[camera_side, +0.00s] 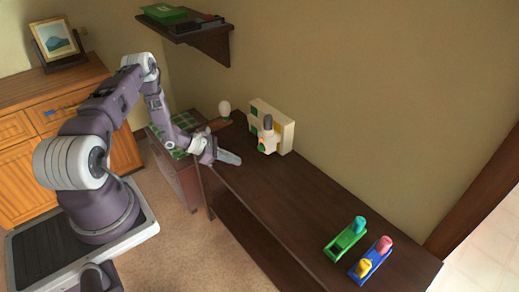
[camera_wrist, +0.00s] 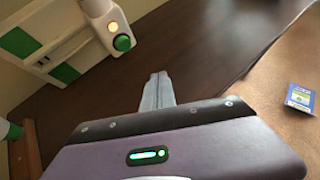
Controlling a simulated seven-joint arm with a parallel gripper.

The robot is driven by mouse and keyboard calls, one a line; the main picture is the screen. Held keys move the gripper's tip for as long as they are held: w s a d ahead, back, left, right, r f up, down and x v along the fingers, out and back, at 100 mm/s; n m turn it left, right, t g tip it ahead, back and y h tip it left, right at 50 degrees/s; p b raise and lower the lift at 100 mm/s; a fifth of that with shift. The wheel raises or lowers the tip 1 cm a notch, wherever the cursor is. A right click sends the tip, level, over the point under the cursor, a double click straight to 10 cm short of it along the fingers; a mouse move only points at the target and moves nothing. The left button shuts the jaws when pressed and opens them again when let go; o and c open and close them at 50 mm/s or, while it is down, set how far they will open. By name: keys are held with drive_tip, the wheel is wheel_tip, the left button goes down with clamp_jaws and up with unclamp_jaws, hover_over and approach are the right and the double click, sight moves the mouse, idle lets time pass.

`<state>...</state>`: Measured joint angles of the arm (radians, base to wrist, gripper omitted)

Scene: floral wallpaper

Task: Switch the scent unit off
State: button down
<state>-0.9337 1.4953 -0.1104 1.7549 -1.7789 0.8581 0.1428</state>
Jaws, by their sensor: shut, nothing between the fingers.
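The scent unit appears to be the cream device (camera_side: 267,135) with a grey top, standing against a cream panel with green patches at the wall side of the dark table. In the wrist view its white body (camera_wrist: 100,10) carries a glowing orange light (camera_wrist: 112,26) and a round green button (camera_wrist: 122,43). My gripper (camera_side: 229,157) is over the table, left of the unit and apart from it. In the wrist view its fingers (camera_wrist: 157,88) are shut together and empty, below and right of the button.
The dark table (camera_side: 300,195) is clear in the middle. Green (camera_side: 346,239) and blue (camera_side: 371,259) holders with coloured pieces stand at its right end. A white rounded object (camera_side: 224,108) stands left of the unit. A dark shelf (camera_side: 205,40) hangs above. A blue packet (camera_wrist: 299,97) lies at right.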

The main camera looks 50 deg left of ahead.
drive_tip(key=shift+w, duration=3.55)
drive_tip(key=shift+w, duration=0.1)
drive_tip(key=shift+w, duration=0.3)
drive_tip(key=shift+w, duration=0.45)
drive_tip(key=shift+s, duration=0.85)
drive_tip(key=shift+s, duration=2.55)
